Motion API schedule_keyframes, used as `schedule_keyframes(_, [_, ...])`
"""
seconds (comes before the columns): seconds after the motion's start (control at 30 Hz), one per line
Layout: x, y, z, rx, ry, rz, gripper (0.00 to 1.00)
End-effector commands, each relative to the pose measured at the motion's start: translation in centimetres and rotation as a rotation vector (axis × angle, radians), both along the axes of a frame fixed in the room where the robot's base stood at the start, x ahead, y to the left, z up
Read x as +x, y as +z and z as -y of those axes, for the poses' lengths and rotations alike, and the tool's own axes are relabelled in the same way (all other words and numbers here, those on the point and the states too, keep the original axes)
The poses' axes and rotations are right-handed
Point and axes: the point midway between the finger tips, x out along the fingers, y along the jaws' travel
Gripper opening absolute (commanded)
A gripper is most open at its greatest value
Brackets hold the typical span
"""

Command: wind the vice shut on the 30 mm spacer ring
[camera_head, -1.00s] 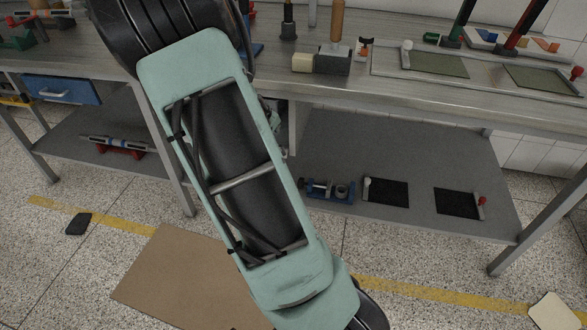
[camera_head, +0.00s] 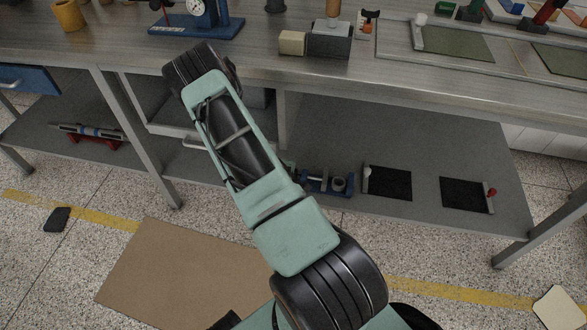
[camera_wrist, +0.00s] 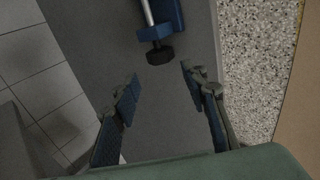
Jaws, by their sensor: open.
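The blue vice (camera_head: 317,186) sits on the lower shelf under the bench. A pale round piece (camera_head: 339,184), which looks like the spacer ring, stands at its right part; I cannot tell whether the jaws touch it. In the wrist view the vice's blue end (camera_wrist: 155,32) shows at the top, with a steel rod and a black knob (camera_wrist: 160,55). My gripper (camera_wrist: 162,79) is open and empty, its fingertips short of the knob and apart from it. In the head view my arm hides the gripper. The ring is out of the wrist view.
The lower shelf (camera_head: 440,145) has two black pads, one (camera_head: 389,183) right of the vice. A bench leg (camera_head: 135,135) stands left of my arm. The bench top above carries a dial gauge stand (camera_head: 200,15) and a dark block (camera_head: 329,40). A brown mat (camera_head: 180,275) lies on the floor.

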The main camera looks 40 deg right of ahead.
Motion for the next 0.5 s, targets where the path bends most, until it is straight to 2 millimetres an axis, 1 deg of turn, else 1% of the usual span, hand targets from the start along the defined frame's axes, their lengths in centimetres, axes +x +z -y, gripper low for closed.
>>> schedule_keyframes(0.17, [0.8, -1.9, 0.9, -0.003, 0.002, 0.002, 0.41])
schedule_keyframes(0.4, [2.6, -5.6, 3.1, -0.002, 0.001, 0.003, 0.41])
schedule_keyframes(0.5, [3.2, -6.9, 3.9, -0.001, 0.001, 0.001, 0.41])
